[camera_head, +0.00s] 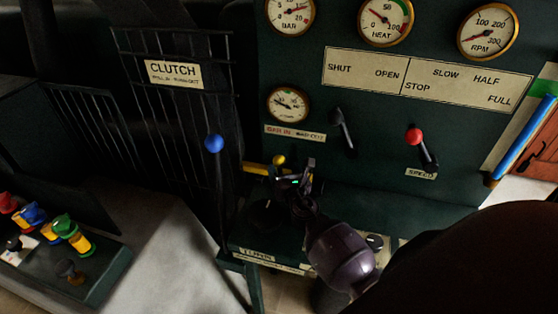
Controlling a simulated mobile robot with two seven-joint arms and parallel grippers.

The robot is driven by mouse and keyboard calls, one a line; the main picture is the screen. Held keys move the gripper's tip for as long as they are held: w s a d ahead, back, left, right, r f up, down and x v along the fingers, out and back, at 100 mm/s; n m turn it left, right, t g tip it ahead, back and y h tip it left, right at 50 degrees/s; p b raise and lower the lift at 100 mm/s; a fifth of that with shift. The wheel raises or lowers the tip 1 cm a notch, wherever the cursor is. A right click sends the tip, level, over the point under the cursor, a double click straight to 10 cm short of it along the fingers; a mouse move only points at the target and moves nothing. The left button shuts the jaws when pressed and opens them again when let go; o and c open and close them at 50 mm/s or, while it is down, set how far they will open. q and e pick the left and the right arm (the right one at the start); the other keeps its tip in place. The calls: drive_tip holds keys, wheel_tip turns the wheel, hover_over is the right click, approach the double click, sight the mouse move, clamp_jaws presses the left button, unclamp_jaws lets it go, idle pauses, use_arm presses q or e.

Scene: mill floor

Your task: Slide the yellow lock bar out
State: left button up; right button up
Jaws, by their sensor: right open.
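The yellow lock bar (256,169) lies low on the front of the dark green machine panel, under the small lower-left gauge. A small yellow knob (279,160) shows at its right end. My right gripper (301,172) is open, close to the right of the knob. I cannot tell whether it touches the knob. The gripper and wrist hide what lies behind them. My left gripper is not in view.
A blue-knobbed clutch lever (214,144) stands left of the bar. A black lever (343,132) and a red-knobbed speed lever (415,136) stick out to the right. Colored knobs (63,226) sit on a bench at lower left.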

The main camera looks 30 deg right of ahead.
sight(281, 165)
drive_tip(key=shift+x, duration=2.35)
drive_tip(key=shift+c, duration=0.4)
